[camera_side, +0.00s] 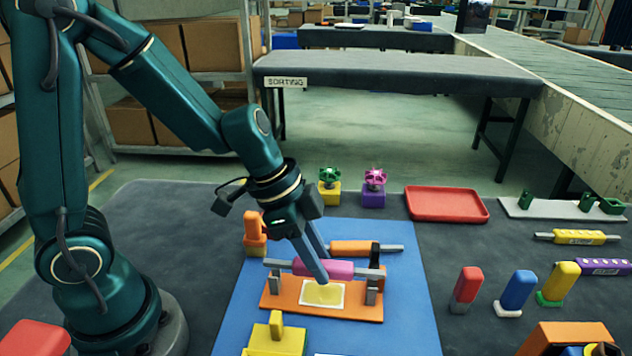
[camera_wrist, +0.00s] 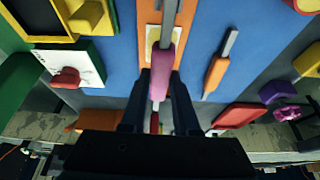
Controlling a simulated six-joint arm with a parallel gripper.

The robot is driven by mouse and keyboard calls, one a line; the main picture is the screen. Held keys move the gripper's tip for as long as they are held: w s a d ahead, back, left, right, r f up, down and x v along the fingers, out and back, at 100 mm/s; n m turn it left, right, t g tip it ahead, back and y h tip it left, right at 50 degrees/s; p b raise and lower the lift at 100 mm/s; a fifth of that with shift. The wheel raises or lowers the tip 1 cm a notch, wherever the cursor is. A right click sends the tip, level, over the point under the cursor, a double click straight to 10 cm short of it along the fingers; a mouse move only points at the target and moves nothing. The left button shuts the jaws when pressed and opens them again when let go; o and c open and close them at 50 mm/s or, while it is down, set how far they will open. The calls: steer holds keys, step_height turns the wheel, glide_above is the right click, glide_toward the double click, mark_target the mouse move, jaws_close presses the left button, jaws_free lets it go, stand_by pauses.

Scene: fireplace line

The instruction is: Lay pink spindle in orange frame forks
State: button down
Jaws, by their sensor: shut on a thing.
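The pink spindle (camera_side: 342,271) has a thick pink middle and thin grey shaft ends. My gripper (camera_side: 322,280) is shut across its pink middle, and one finger hides part of it in the side view. In the wrist view the pink spindle (camera_wrist: 162,62) lies between both fingers. The orange frame (camera_side: 325,309) is a flat base with a pale yellow label and grey forks near its ends. The spindle's shaft ends appear level with or just above the fork tops; I cannot tell whether they touch. The orange frame (camera_wrist: 149,22) lies below the spindle in the wrist view.
An orange spindle (camera_side: 350,247) lies just behind the frame on the blue mat (camera_side: 408,310). A yellow block (camera_side: 275,340) stands in front. Green and pink knobs (camera_side: 375,180) stand behind, near a red tray (camera_side: 447,203). Several coloured blocks stand to the right.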

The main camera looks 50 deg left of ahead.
steer(key=shift+f, duration=0.55)
steer(key=c, duration=0.6)
jaws_free()
steer(key=shift+r, duration=0.6)
steer(key=shift+v, duration=2)
steer(key=shift+s+a, duration=0.1)
